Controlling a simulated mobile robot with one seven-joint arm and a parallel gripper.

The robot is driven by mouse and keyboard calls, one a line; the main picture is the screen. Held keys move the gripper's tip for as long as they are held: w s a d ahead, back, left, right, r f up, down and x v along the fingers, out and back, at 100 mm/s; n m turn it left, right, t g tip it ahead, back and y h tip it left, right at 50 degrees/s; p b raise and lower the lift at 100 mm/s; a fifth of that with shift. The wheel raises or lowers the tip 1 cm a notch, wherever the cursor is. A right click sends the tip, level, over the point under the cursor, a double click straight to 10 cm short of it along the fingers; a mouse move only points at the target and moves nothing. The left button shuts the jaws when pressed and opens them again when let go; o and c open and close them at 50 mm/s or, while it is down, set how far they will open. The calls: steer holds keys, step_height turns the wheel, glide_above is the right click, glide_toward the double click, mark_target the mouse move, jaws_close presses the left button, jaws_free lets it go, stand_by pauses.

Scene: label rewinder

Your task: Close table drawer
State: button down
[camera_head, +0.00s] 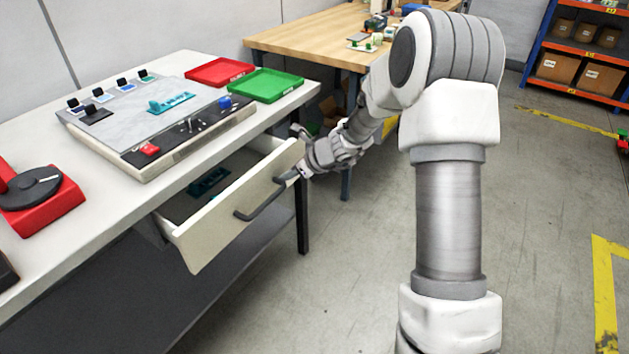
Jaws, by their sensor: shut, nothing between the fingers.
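The table drawer (232,215) is pulled out from under the white table (290,97). Its cream front carries a dark bar handle (262,203). A teal part (208,182) lies inside the drawer. My gripper (284,178) is shut and empty at the right end of the drawer front, by the upper end of the handle. Whether it touches the front or the handle I cannot tell. My arm reaches in from the right side of the picture.
On the table stand a grey panel device (130,105), a red tray (220,71), a green tray (265,85) and a red rewinder (42,200). A wooden workbench (300,38) stands behind. A shelf rack (580,50) is at the far right. The floor before the drawer is clear.

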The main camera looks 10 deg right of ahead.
steer(key=w+a+p, duration=0.4)
steer(key=w+a, duration=0.2)
steer(key=a, duration=0.1)
steer(key=shift+w+r, duration=0.1)
steer(key=shift+w, duration=0.45)
steer(key=shift+a+r, duration=0.15)
